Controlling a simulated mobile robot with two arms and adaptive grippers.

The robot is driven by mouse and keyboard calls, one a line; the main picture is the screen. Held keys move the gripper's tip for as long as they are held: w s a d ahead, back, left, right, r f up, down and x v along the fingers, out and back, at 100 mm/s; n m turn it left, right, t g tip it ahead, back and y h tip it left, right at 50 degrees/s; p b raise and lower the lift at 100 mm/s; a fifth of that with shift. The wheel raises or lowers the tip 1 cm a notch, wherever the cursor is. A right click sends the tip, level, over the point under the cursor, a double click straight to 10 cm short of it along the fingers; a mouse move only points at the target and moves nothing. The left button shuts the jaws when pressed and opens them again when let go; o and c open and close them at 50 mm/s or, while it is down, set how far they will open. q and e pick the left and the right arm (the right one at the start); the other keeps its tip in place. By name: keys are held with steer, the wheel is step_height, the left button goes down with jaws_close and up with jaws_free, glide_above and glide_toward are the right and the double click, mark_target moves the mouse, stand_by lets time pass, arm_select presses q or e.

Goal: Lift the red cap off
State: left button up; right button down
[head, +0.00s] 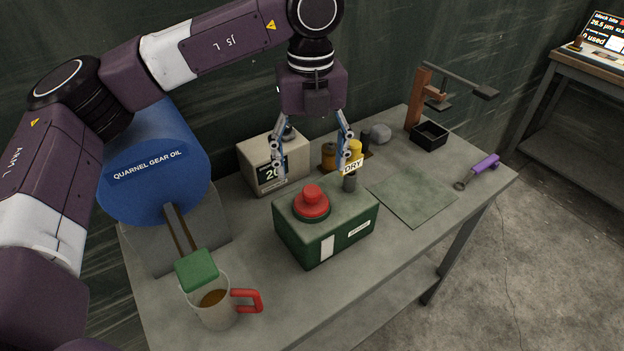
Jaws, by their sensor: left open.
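The red cap (311,201) sits on top of a green box (327,235) near the middle of the bench. The cap has a wide base and a smaller knob on top. A short dark cylinder (349,183) stands at the box's back right corner. My left gripper (312,168) is open and empty, pointing down. Its two fingers are spread apart, above and behind the cap in this view, not touching it. My right gripper does not show.
A beige box (272,165) and small yellow containers (354,148) stand behind. A mat (412,196) and purple-handled tool (484,168) lie right.

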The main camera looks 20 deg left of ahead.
mark_target(311, 191)
arm_select(q)
steer(key=f, duration=0.1)
steer(key=f+p, duration=0.1)
steer(key=shift+s+f, duration=0.3)
steer(key=shift+s, duration=0.05)
step_height(311, 191, down, 4)
steer(key=shift+w+r+p, duration=0.1)
steer(key=shift+p, duration=0.6)
steer(key=shift+f, duration=0.5)
steer(key=shift+d, duration=0.1)
steer(key=shift+c, duration=1)
steer(key=c, duration=1.5)
jaws_close()
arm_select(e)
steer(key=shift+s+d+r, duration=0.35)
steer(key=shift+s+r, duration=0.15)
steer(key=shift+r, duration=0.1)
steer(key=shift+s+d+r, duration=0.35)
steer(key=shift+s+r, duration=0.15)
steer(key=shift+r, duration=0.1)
